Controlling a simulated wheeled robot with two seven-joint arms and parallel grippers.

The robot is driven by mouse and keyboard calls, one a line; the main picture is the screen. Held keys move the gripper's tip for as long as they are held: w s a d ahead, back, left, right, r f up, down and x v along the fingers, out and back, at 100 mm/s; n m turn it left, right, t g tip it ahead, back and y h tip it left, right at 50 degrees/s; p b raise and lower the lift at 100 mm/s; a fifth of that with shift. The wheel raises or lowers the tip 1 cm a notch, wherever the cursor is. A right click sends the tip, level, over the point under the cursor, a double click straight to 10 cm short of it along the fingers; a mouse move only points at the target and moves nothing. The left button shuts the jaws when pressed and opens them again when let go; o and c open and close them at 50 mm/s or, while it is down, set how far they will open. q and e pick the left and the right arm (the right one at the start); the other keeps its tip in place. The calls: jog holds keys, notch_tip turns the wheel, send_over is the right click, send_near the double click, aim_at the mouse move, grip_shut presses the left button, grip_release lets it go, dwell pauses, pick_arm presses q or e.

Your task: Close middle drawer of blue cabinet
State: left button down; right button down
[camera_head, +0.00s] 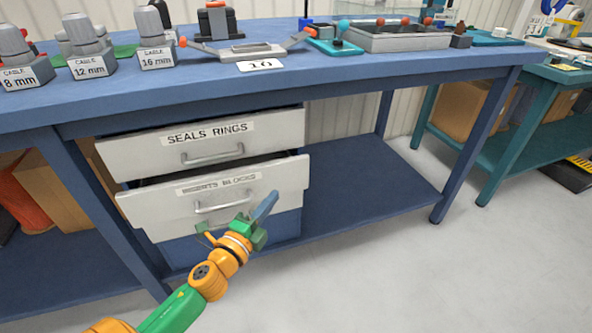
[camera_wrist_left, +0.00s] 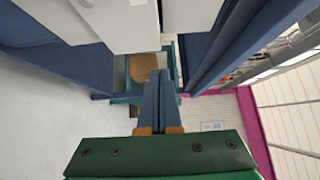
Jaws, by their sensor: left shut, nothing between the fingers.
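A bar handle (camera_head: 224,205) is on that front. My left gripper (camera_head: 273,196) is shut and empty, its blue fingers in front of the lower right part of this drawer front. Contact cannot be told. In the left wrist view the closed fingers (camera_wrist_left: 159,74) point ahead, with white drawer surfaces (camera_wrist_left: 115,22) beyond. My right gripper is not in view.
A blue lower shelf (camera_head: 365,180) and bench leg (camera_head: 470,150) stand to the right. The grey floor (camera_head: 400,270) in front is clear.

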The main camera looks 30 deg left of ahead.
pick_arm(q)
send_near(288, 162)
jog(key=w+d, duration=0.3)
jog(key=w+a, duration=0.1)
jog(key=w+a+b, duration=0.1)
jog(key=shift+a+f, duration=0.2)
jog(key=shift+a, duration=0.1)
jog(key=shift+w+a+r, duration=0.1)
jog(key=shift+w+a, duration=0.35)
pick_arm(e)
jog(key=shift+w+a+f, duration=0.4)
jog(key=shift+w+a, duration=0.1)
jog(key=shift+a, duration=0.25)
pick_arm(q)
jog(key=shift+r, duration=0.1)
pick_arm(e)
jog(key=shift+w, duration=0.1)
